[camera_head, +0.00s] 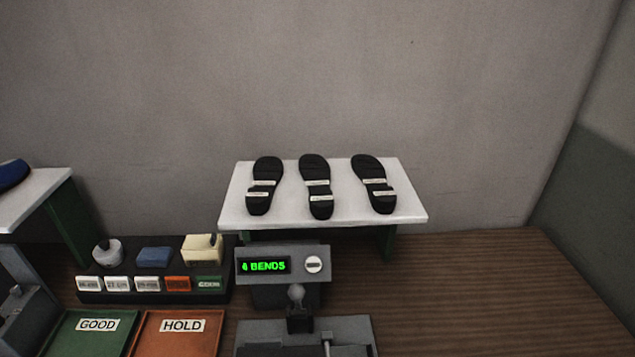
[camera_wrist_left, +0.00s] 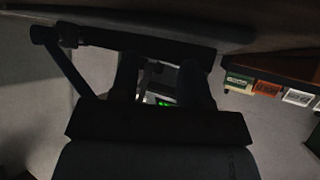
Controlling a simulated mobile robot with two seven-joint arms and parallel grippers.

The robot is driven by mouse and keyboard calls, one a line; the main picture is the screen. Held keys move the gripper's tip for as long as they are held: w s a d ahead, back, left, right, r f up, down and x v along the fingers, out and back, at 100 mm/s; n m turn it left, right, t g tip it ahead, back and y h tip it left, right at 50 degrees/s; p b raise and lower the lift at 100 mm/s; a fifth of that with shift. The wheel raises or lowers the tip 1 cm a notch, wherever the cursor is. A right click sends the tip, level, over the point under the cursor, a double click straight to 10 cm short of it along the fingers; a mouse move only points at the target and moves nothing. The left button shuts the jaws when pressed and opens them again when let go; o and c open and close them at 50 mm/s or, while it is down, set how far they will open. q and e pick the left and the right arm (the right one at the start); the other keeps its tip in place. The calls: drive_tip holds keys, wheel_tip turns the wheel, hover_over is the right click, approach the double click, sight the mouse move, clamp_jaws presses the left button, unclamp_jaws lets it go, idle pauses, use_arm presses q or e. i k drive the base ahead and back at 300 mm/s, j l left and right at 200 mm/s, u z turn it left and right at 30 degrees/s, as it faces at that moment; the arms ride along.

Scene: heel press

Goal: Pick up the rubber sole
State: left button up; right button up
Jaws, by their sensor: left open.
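Three black soles lie side by side on a raised white shelf (camera_head: 335,216) in the head view: a left one (camera_head: 266,170), a middle one (camera_head: 314,168) and a right one (camera_head: 368,166). Each has two pale label strips across it, too small to read. My left gripper (camera_wrist_left: 160,72) shows only in the left wrist view, dark, with its two fingers apart. No sole shows between the fingers. Neither gripper shows in the head view, so the soles are clear of them there.
In front stand a unit with a green "BENDS" display (camera_head: 264,266), a dark rack of labelled blocks (camera_head: 153,297), a green GOOD tray (camera_head: 70,343) and an orange HOLD tray (camera_head: 180,345). A blue item (camera_head: 12,174) sits on a left stand. The wooden bench (camera_head: 500,290) is bare at right.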

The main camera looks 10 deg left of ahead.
sight(321, 205)
drive_tip(key=k, duration=0.5)
drive_tip(key=j+z, duration=0.15)
drive_tip(key=z, duration=0.3)
drive_tip(key=j+z, duration=0.15)
drive_tip(key=z, duration=0.3)
drive_tip(key=k+j+z, duration=0.1)
drive_tip(key=z, duration=0.3)
drive_tip(key=k+j+z, duration=0.3)
drive_tip(key=j, duration=0.15)
drive_tip(key=k+j+z, duration=0.3)
drive_tip(key=k+j, duration=0.5)
drive_tip(key=k, duration=0.15)
drive_tip(key=i, duration=0.55)
drive_tip(key=z, duration=0.05)
